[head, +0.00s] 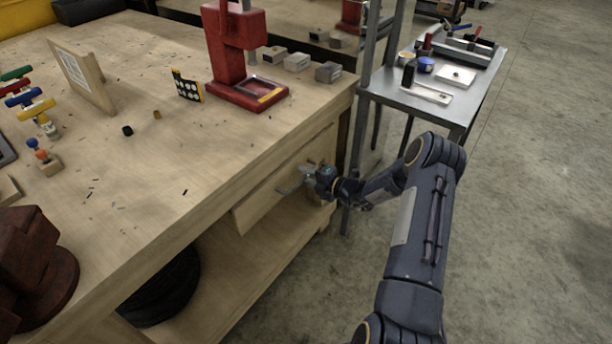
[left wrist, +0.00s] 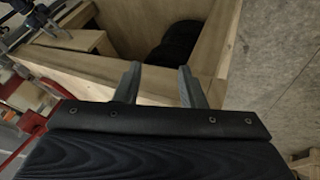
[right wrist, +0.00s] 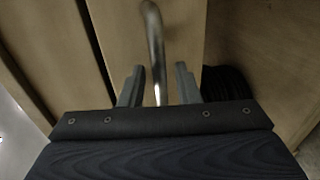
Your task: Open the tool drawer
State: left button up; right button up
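The tool drawer (head: 262,203) is a pale wooden front under the workbench top, below the red press. I cannot tell whether it stands slightly out from the bench. Its metal bar handle (right wrist: 153,35) shows in the right wrist view, running down between my fingers. My right gripper (head: 296,180) is at the drawer front. In the right wrist view its two fingers (right wrist: 158,88) are apart, one on each side of the handle, with gaps visible. My left gripper (left wrist: 158,86) is out of the head view. Its fingers are apart and empty in the left wrist view, above wooden framing.
The workbench top (head: 190,160) holds a red press (head: 232,60), a wooden panel (head: 82,75) and small parts. A metal side table (head: 470,105) with tools stands behind my right arm. A dark tire (head: 165,290) lies on the lower shelf. The floor at right is clear.

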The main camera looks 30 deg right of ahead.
jog(key=shift+w+a+f, duration=0.1)
jog(key=shift+w, duration=0.15)
jog(key=shift+c, duration=0.2)
grip_shut()
jog(key=shift+s, duration=0.15)
jog(key=f+p+v, duration=0.1)
jog(key=f+v, duration=0.2)
jog(key=v, duration=1.1)
jog(key=s+f+p+v, duration=0.1)
jog(key=f+p+v, duration=0.1)
jog(key=v, duration=1.2)
jog(key=shift+f, duration=0.35)
